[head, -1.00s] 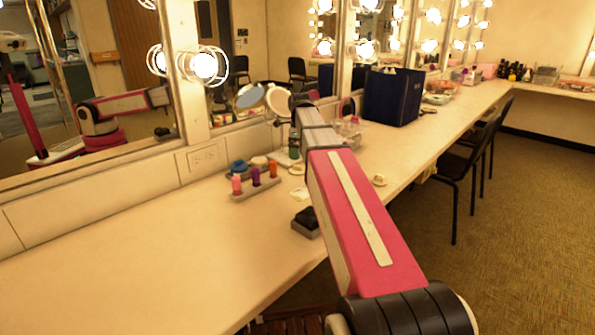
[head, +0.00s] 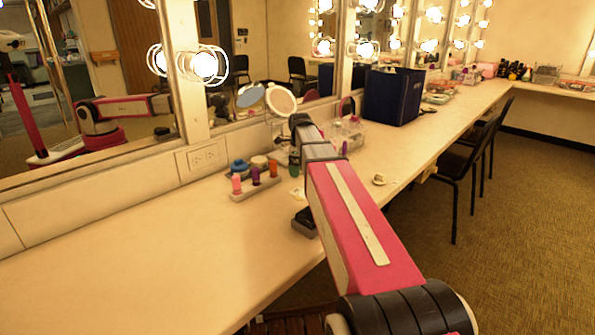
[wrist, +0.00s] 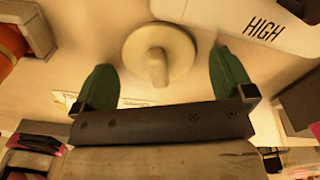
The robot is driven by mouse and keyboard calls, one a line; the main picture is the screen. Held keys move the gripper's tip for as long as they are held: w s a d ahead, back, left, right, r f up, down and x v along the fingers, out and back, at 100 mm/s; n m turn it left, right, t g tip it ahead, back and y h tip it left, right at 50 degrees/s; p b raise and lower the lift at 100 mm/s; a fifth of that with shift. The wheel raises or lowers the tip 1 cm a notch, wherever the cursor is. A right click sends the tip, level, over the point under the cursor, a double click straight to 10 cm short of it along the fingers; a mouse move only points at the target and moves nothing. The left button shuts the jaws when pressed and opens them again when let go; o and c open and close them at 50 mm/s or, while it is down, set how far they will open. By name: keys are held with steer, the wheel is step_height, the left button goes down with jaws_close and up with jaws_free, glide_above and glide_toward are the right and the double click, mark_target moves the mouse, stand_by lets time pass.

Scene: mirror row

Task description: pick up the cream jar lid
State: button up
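The cream lid, a round disc with a knob in its middle (wrist: 180,47), lies on the counter in the wrist view. My gripper (wrist: 161,60) is open, with one green finger on each side and a wide gap between them. The lid's knob lies between the fingertip lines, and the disc reaches beyond the tips. Nothing is held. In the head view only a green finger of my gripper (head: 294,163) shows, low over the counter, and the lid beneath is hidden by my gripper and arm. A similar small cream piece (head: 379,180) lies near the counter's front edge.
A rack with several coloured bottles (head: 255,188) stands left of my gripper, with blue and cream jars behind it. A dark block (head: 305,222) sits at the front edge. A white object marked HIGH (wrist: 225,14) is close by. The left counter (head: 130,255) is clear.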

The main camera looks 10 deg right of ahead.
steer(key=c, duration=0.9)
steer(key=shift+r, duration=0.15)
steer(key=shift+c, duration=0.2)
